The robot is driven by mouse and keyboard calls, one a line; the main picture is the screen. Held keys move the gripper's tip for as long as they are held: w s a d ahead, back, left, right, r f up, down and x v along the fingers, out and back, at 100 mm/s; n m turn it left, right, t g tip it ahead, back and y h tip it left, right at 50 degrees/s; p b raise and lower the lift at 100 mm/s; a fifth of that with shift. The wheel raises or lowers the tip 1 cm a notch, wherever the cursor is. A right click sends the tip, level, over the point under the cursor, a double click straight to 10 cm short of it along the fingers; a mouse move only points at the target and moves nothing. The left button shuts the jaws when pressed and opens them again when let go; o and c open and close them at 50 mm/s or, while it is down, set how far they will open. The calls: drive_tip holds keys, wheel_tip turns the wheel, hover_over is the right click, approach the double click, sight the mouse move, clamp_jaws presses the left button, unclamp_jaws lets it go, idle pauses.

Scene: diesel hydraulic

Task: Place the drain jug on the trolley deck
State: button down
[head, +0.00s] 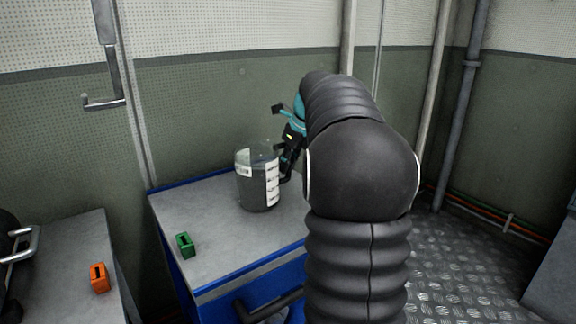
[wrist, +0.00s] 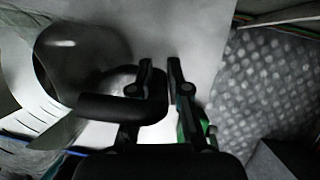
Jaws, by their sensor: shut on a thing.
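The drain jug (head: 258,187) is a clear vessel with a white marked label strip and dark contents. It is upright over the back right part of the trolley deck (head: 215,212), a grey top with blue edges. I cannot tell whether its base touches the deck. My gripper (head: 288,165) is at the jug's right side, partly hidden by my arm. In the wrist view my gripper (wrist: 160,75) is shut on the jug's dark handle (wrist: 108,106), and the jug (wrist: 85,60) fills the upper left.
A green block (head: 185,245) stands on the deck's front left. An orange block (head: 99,278) is on the grey bench (head: 65,250) at left. A wall is behind the trolley, with pipes (head: 460,120) at right. Chequer-plate floor (head: 455,270) is clear at right.

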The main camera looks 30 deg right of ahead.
drive_tip(key=c, duration=1.1)
unclamp_jaws()
drive_tip(key=shift+c, duration=0.2)
drive_tip(key=p+v, duration=0.3)
drive_tip(key=v, duration=0.9)
drive_tip(key=s+a+f+n, duration=0.2)
drive_tip(key=s+a+n, duration=0.3)
drive_tip(key=a+n, duration=0.35)
drive_tip(key=s+a+f+n, duration=0.2)
drive_tip(key=s+a+n, duration=0.3)
drive_tip(key=a+n, duration=0.4)
drive_tip(key=s+a+f+n+t+h, duration=0.1)
drive_tip(key=s+a+f+n, duration=0.9)
drive_tip(key=s+f+n, duration=0.3)
drive_tip(key=s+n, duration=0.1)
drive_tip(key=n, duration=0.2)
